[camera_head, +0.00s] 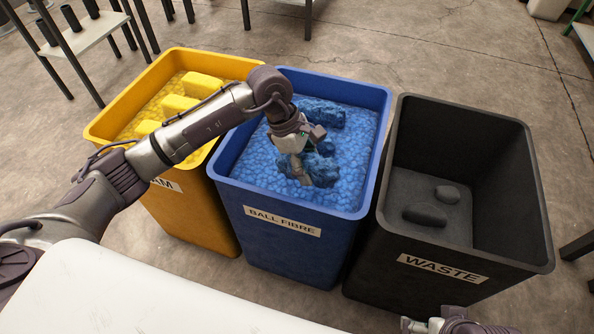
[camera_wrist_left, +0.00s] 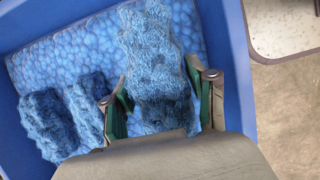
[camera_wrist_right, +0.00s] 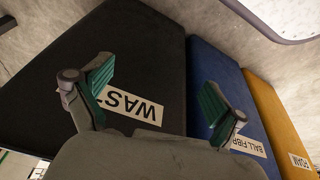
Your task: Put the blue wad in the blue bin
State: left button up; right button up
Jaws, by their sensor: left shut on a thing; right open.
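My left gripper (camera_head: 303,165) reaches down into the blue bin (camera_head: 265,224), labelled BALL FIBRE. It is shut on a blue wad (camera_head: 322,170), a rough, shaggy lump. In the left wrist view the wad (camera_wrist_left: 156,65) sits between the green-lined fingers of the left gripper (camera_wrist_left: 163,105), inside the bin's walls. I cannot tell whether the wad touches the fill below. Other blue wads (camera_wrist_left: 62,120) lie on the blue fill beside it. My right gripper (camera_wrist_right: 150,100) is open and empty, by the fronts of the bins; it shows partly at the head view's bottom edge.
A yellow bin (camera_head: 205,218) with yellow blocks stands left of the blue bin. A black bin (camera_head: 450,280) labelled WASTE, holding dark lumps, stands right. A white tabletop (camera_head: 130,295) is in front. A rack (camera_head: 85,38) stands at the back left.

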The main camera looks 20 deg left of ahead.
pick_arm(q)
jog(key=a, duration=0.1)
jog(key=w+a+f, duration=0.1)
jog(key=a+f, duration=0.1)
jog(key=shift+w+a+f, duration=0.15)
jog(key=shift+w+f, duration=0.05)
jog(key=shift+w, duration=0.2)
jog(key=shift+a+f+b, duration=0.1)
jog(key=shift+f+b, duration=0.1)
jog(key=shift+b, duration=0.1)
notch_tip(320, 180, down, 3)
jog(key=shift+r+b, duration=0.2)
jog(key=shift+b, duration=0.1)
jog(key=shift+f, duration=0.5)
pick_arm(e)
jog(key=shift+w+a+f+t, duration=0.2)
jog(key=shift+w+t, duration=0.15)
jog(key=shift+w, duration=0.3)
jog(key=shift+w+a+f+t, duration=0.15)
jog(key=shift+w+t, duration=0.2)
jog(key=shift+w, duration=0.25)
pick_arm(q)
jog(key=shift+f, duration=0.1)
jog(key=o, duration=1.3)
pick_arm(e)
jog(key=shift+w+a+r, duration=0.1)
jog(key=shift+w+r, duration=0.05)
jog(key=shift+w, duration=0.3)
